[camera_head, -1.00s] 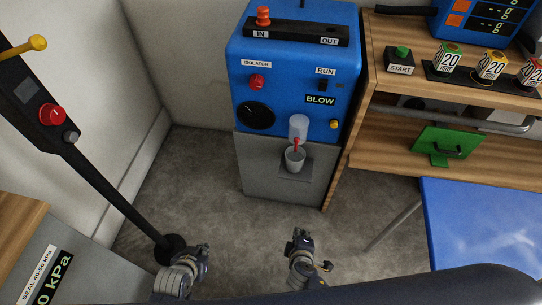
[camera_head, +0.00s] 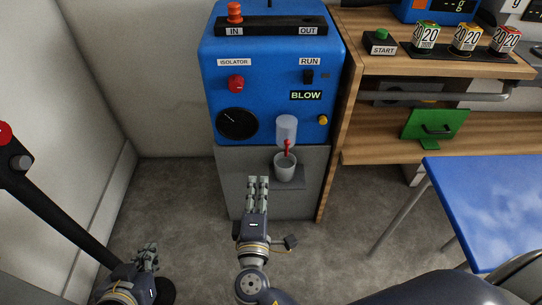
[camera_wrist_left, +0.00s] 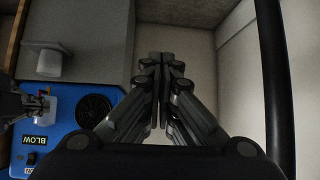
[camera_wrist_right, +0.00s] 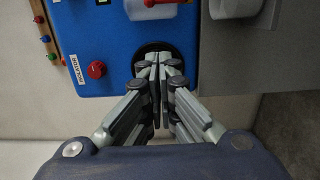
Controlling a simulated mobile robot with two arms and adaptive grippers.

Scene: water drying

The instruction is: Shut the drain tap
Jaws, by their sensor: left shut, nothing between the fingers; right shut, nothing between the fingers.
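The drain tap (camera_head: 287,147) is a small red lever under the clear bowl (camera_head: 286,129) on the front of the blue machine (camera_head: 265,75). It hangs just above a grey cup (camera_head: 285,170). My right gripper (camera_head: 258,181) is shut and empty, below and left of the cup, apart from the tap. My left gripper (camera_head: 149,249) is shut and empty, low at the left. In the left wrist view its fingers (camera_wrist_left: 160,60) point past the machine.
The machine carries a red isolator knob (camera_head: 236,84), a run switch (camera_head: 308,77) and a BLOW display (camera_head: 306,95). A wooden shelf unit (camera_head: 390,158) stands to the right, with a blue-topped table (camera_head: 495,205) before it. A black post (camera_head: 50,210) stands at left. Floor between is clear.

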